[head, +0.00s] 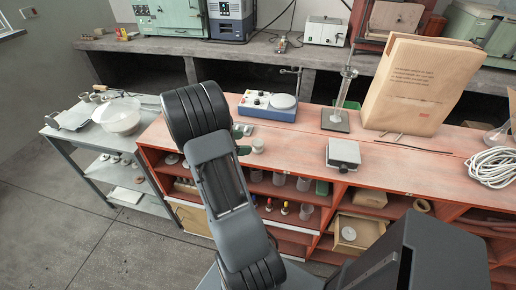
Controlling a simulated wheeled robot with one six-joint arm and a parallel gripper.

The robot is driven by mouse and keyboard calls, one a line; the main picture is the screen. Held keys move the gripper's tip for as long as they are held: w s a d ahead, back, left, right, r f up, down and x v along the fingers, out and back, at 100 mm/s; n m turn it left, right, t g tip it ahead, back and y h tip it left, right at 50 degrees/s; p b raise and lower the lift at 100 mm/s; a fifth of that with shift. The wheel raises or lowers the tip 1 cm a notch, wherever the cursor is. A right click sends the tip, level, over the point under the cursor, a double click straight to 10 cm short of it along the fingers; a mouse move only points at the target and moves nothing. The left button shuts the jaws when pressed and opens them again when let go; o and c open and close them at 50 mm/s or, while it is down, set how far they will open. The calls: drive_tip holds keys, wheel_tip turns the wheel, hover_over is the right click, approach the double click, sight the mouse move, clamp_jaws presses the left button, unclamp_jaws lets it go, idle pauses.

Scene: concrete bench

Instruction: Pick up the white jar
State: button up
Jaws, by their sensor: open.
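A small white jar (258,146) stands upright on the red-topped bench (300,148), near its front edge, just right of my raised arm. It looks small and pale, and its fine detail cannot be made out.
A blue-and-white stirrer (267,107) stands behind the jar. A grey metal box (343,154), a stand with a glass cylinder (335,121), a large paper bag (415,85) and coiled white cable (493,167) lie to the right. A metal cart (62,138) stands left.

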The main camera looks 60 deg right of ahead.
sight(257, 144)
drive_tip(key=shift+p+x, duration=0.45)
drive_tip(key=shift+x, duration=3)
drive_tip(key=shift+a+f, duration=0.15)
drive_tip(key=c, duration=1)
